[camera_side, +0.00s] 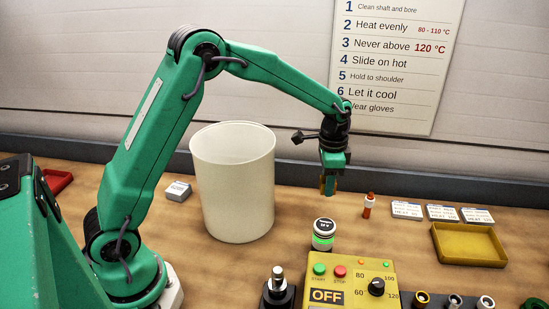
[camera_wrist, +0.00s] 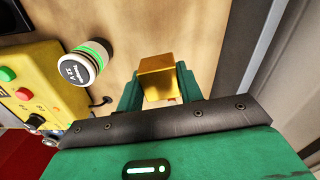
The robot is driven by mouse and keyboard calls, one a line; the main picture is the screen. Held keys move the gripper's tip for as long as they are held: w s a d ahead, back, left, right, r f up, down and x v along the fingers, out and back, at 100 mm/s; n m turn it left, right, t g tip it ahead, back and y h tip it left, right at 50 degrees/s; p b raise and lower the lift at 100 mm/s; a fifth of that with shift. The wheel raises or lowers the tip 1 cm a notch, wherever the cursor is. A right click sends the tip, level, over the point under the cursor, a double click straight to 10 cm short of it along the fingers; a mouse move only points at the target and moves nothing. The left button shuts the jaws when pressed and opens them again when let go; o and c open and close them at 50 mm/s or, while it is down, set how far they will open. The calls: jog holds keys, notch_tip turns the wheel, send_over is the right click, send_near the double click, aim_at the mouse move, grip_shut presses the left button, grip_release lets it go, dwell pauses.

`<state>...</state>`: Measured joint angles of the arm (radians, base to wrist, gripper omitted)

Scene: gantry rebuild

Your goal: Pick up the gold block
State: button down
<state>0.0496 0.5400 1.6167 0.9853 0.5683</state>
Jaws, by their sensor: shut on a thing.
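The gold block (camera_wrist: 158,72) is a small shiny cube seen between my gripper's fingers in the wrist view. My gripper (camera_wrist: 158,90) is shut on it, with one green finger on each side. In the side view my gripper (camera_side: 329,185) hangs fingers down over the bench, right of the white bin. There the gold block (camera_side: 322,184) shows only as a narrow gold strip at the fingers, mostly hidden. The fingers appear to be above the bench top; the exact height is hard to tell.
A tall white bin (camera_side: 232,195) stands left of my gripper. A green-banded jar (camera_side: 323,235), a small orange bottle (camera_side: 369,206) and a yellow control box (camera_side: 345,283) are near. An empty yellow tray (camera_side: 468,245) and several cards (camera_side: 441,213) lie to the right. A wall stands behind.

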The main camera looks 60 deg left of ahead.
jog(key=shift+r, duration=0.25)
dwell(0.4)
